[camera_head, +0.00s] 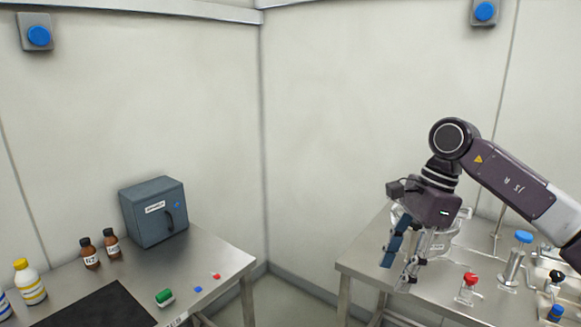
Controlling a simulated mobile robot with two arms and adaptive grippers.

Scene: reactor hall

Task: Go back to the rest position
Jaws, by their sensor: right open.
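My right gripper (399,262) is in the camera_head view, right of the middle, with its fingers pointing down. Its fingers are apart and I see nothing held between them. It hangs in front of the left part of the right steel table (369,256) and hides some clear glassware there. Its arm comes in from the right edge. My left gripper is not in this view.
On the right table stand a red-topped piece (468,287), a blue-capped cylinder (514,257) and small bottles. A floor gap (295,300) separates the tables.

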